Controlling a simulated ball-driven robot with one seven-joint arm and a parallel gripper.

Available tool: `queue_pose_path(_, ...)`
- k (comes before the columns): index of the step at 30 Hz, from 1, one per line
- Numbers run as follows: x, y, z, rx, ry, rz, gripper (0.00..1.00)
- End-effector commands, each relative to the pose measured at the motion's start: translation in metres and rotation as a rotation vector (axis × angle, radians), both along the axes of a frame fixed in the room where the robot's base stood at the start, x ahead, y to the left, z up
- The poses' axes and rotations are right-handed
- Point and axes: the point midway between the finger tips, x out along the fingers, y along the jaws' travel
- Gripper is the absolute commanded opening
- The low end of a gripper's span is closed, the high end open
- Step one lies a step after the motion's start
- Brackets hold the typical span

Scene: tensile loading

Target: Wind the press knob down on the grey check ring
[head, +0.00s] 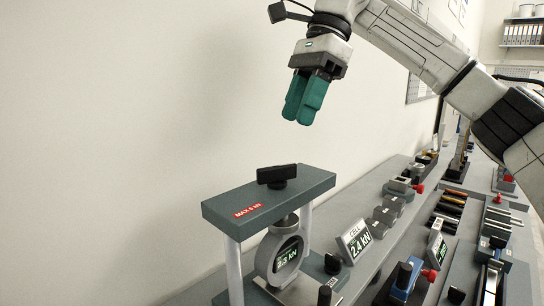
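The press knob (276,174) is a black bar handle on top of the press's grey crosshead (318,183), which carries a red MAX label. The grey check ring (265,256) stands upright under the crosshead between two pale posts, with a small lit kN readout in its middle.
A CELL display (355,241) reading about 2.4 kN stands right of the press. Grey blocks (383,216), a blue-and-black clamp device (405,280) and racks of rods (450,209) fill the bench to the right. The air between gripper and knob is clear; a plain wall lies behind.

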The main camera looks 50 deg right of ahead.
Motion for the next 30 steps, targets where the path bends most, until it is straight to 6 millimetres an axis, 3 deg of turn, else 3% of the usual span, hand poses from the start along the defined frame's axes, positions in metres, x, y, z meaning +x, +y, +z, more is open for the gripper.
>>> queue_pose_path(9, 0.008, 0.022, -0.054, 0.004, 0.000, 0.005, 0.38)
queue_pose_path(15, 0.012, 0.031, -0.077, 0.005, -0.002, 0.004, 0.38)
queue_pose_path(28, 0.013, 0.035, -0.086, 0.003, -0.002, 0.002, 0.38)
queue_pose_path(30, 0.013, 0.035, -0.086, 0.004, -0.003, 0.003, 0.33)
